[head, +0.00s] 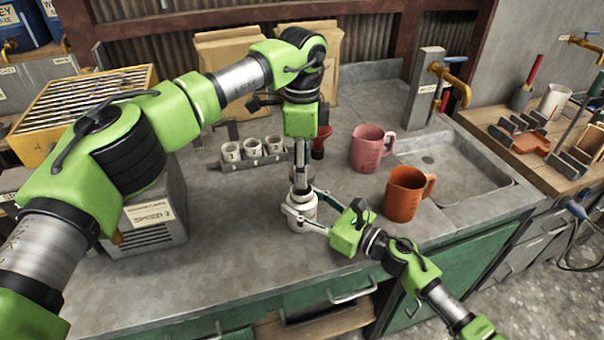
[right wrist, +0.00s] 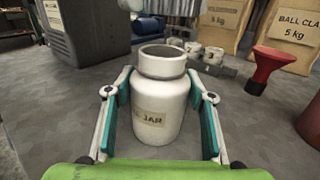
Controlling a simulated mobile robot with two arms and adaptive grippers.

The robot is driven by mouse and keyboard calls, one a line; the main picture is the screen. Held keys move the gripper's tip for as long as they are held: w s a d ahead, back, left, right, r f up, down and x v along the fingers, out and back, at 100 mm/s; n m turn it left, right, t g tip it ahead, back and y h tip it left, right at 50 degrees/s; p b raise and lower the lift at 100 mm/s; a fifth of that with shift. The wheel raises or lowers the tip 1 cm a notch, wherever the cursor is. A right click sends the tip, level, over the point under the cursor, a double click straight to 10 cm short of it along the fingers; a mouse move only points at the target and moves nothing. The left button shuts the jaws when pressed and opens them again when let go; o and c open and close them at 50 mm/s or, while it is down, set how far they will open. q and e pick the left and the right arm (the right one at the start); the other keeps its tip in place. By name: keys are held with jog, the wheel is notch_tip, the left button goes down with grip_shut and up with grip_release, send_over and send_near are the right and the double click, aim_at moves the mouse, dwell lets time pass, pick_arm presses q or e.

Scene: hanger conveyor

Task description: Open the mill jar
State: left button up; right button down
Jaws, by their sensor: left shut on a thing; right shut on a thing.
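The white mill jar (head: 301,224) stands upright on the grey bench in the head view. In the right wrist view the jar (right wrist: 158,103) shows part of a label and a dark, open mouth with no lid on it. My right gripper (head: 303,209) is shut on the jar's body, a finger on each side. My left gripper (head: 300,183) points down from above the jar, shut on what looks like the jar's lid (head: 300,194). The lid is small and partly hidden by the fingers.
An orange mug (head: 404,195) and a pink mug (head: 368,150) stand right of the jar, by the sink (head: 455,168). A rack of small white cups (head: 253,158) and a red funnel (head: 321,143) stand behind. A grey speed box (head: 155,222) is at left. The front bench is clear.

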jog(key=c, duration=0.9)
grip_release()
